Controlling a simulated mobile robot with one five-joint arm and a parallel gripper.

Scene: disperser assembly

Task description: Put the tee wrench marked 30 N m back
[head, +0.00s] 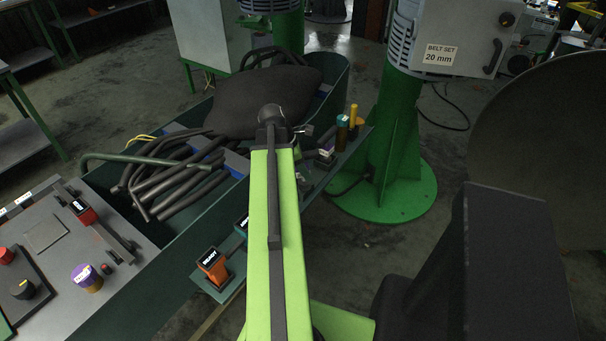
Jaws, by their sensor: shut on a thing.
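My lime-green arm reaches away from me over the edge of the green trough. My gripper (304,131) is at its far end, mostly hidden behind the arm's dark end joint. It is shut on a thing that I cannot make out. Block-headed tools with labels stand in a narrow side rack: an orange one (212,262), a green one (243,223) partly behind my arm, and a dark one (325,157) just right of the arm. Their labels are too small to read, so I cannot tell which tee wrench is marked 30 N m.
The green trough (150,285) holds dark rods (180,175) and a black sack (262,98). A grey bench (45,265) at left carries a red-headed tool (84,212) and knobs. Yellow-topped (353,114) and blue-topped (342,122) pieces stand on the rack's far end. A green pillar (390,150) stands right.

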